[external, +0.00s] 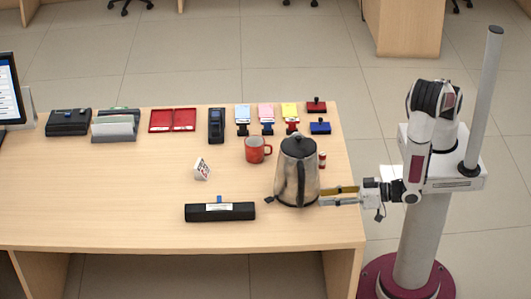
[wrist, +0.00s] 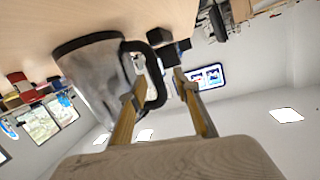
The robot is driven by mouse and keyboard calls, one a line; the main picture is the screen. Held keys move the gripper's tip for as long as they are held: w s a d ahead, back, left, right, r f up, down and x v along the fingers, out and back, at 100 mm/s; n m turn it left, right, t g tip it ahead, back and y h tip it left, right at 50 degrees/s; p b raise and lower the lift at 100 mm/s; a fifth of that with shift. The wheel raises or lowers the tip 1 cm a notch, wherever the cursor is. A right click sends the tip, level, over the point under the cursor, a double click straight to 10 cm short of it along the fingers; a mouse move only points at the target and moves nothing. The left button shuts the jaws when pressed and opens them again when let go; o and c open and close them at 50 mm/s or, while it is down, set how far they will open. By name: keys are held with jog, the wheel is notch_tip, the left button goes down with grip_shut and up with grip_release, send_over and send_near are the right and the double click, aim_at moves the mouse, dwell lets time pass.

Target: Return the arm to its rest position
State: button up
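My arm stands at the right of the counter in the external view, reaching left over its edge. My gripper (external: 338,195) is beside the right side of a steel kettle (external: 297,178) with a black lid. The kettle stands upright on the counter. In the wrist view, my gripper (wrist: 160,82) has its two fingers apart, near the black handle (wrist: 155,75) of the kettle (wrist: 92,75). The left finger overlaps the handle in the picture; I cannot tell whether it touches. No grip on the handle shows.
A black bar-shaped box (external: 220,212) lies front left. Stamps, cards and devices line the back. The counter's right edge (external: 350,195) lies under my gripper.

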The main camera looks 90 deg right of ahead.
jog(key=w+a+r+g+y, duration=0.1)
jog(key=w+r+g+y, duration=0.35)
jog(key=r, duration=0.65)
jog(key=s+d+r+n+g+y, duration=0.2)
jog(key=s+d+r+y, duration=0.15)
jog(key=d+r, duration=0.35)
jog(key=s+d+r+n+g+h, duration=0.1)
jog(key=s+d+r+h, duration=0.1)
jog(key=s+d, duration=0.7)
jog(key=s+d+r+n+g+h, duration=0.1)
jog(key=s+d+r+g+h, duration=0.1)
jog(key=s+d, duration=0.8)
notch_tip(320, 180, up, 3)
jog(key=s+h, duration=0.1)
jog(key=s, duration=0.1)
jog(key=shift+s+d+f, duration=0.15)
jog(key=shift+s+d, duration=0.05)
jog(key=shift+s, duration=0.2)
